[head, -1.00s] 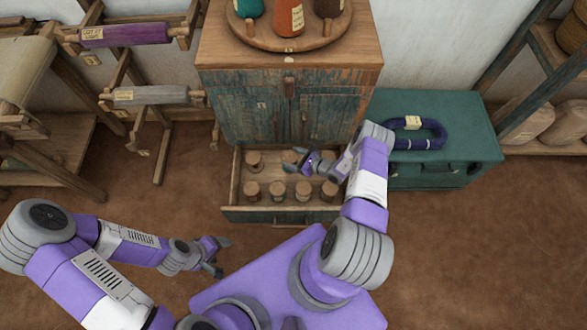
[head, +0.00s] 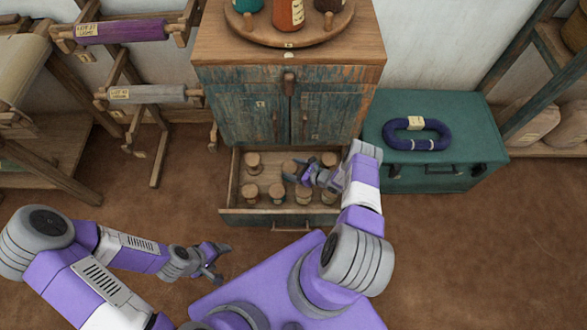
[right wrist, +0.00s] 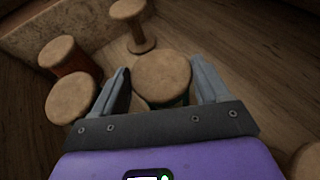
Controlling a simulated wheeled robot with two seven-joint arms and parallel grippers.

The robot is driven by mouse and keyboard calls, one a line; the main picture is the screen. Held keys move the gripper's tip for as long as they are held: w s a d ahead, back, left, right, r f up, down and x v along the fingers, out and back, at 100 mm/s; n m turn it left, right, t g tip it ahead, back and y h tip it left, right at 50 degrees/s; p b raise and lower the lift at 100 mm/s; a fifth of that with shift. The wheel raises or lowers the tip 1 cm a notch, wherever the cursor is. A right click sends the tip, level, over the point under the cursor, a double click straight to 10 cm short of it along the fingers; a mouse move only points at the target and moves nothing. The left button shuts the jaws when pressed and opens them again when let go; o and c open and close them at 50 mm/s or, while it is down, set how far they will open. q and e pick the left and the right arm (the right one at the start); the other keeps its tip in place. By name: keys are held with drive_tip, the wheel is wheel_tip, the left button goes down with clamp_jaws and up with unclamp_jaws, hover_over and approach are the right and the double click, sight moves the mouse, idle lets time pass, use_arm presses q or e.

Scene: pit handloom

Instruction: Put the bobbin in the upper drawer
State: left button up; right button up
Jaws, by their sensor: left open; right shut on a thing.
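The bobbin (right wrist: 162,78) has a round pale wooden end, with dark green showing beneath it. In the right wrist view it sits between both fingers of my right gripper (right wrist: 163,92), which is shut on it. In the head view my right gripper (head: 297,177) is low over the open drawer (head: 232,190), among bobbins, and partly hides the held one. My left gripper (head: 214,264) is open and empty, in front of and left of the drawer.
Several other bobbins (head: 249,193) stand upright in the drawer, close around the right gripper. The cabinet (head: 240,105) carries a round tray (head: 262,38) of cones. A green trunk (head: 470,135) with a blue coil (head: 416,133) stands to the right. Open floor lies left of the drawer.

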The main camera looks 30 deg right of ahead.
drive_tip(key=o, duration=1.4)
drive_tip(key=shift+o, duration=0.2)
drive_tip(key=shift+r, duration=0.1)
drive_tip(key=p+v, duration=0.3)
drive_tip(key=v, duration=0.9)
drive_tip(key=shift+p, duration=0.3)
drive_tip(key=shift+r, duration=0.1)
